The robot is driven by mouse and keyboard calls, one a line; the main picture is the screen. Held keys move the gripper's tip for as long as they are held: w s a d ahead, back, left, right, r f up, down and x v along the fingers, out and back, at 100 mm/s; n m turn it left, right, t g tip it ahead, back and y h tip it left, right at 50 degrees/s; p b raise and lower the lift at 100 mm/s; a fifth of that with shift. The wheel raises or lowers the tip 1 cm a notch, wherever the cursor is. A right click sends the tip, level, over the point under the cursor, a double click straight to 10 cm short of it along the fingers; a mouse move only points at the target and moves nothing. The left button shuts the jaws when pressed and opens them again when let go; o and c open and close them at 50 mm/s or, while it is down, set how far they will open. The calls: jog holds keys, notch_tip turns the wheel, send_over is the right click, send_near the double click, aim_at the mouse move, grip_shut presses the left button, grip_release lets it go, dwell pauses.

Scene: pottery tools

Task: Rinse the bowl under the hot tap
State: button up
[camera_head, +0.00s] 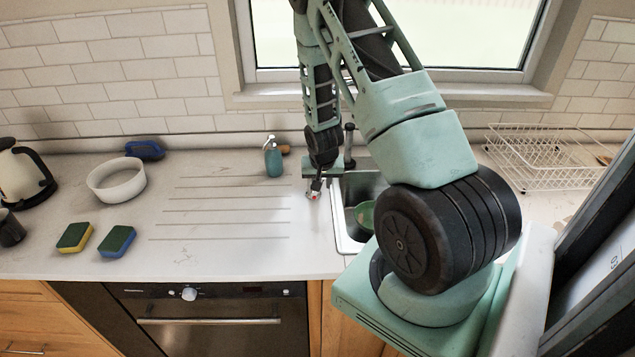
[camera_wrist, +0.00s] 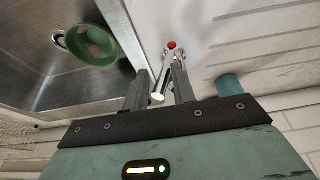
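A green bowl (camera_head: 365,214) sits in the sink (camera_head: 343,222), partly hidden by my arm. In the wrist view the green bowl (camera_wrist: 90,44) lies near the drain. A small chrome tap handle with a red mark (camera_wrist: 171,46) stands on the counter beside the sink; its red end also shows in the head view (camera_head: 313,196). My gripper (camera_head: 317,184) points down over this handle. In the wrist view my gripper (camera_wrist: 161,82) is open, with the handle's stem reaching between its fingers; I cannot tell whether they touch.
A soap bottle (camera_head: 273,157) stands just left of my gripper. A white bowl (camera_head: 117,181), two sponges (camera_head: 116,241) and a kettle (camera_head: 22,174) are on the left counter. A dish rack (camera_head: 550,160) stands at right. The grooved drainboard (camera_head: 225,208) is clear.

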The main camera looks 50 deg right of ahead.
jog(key=shift+s+d+f+b, duration=0.45)
jog(key=shift+s+d, duration=0.2)
jog(key=shift+s, duration=0.2)
jog(key=shift+s+f, duration=0.1)
dwell(1.1)
jog(key=shift+a, duration=0.15)
dwell(2.5)
jog(key=w+a+r+p, duration=0.1)
jog(key=r+p, duration=0.2)
jog(key=r, duration=0.2)
jog(key=w+a+r+p, duration=0.1)
jog(key=w+r+p, duration=0.1)
jog(key=r+p, duration=0.1)
jog(key=shift+w+a+r, duration=0.2)
jog(key=shift+w+r, duration=0.1)
jog(key=shift+r, duration=0.6)
dwell(0.4)
jog(key=shift+a, duration=0.1)
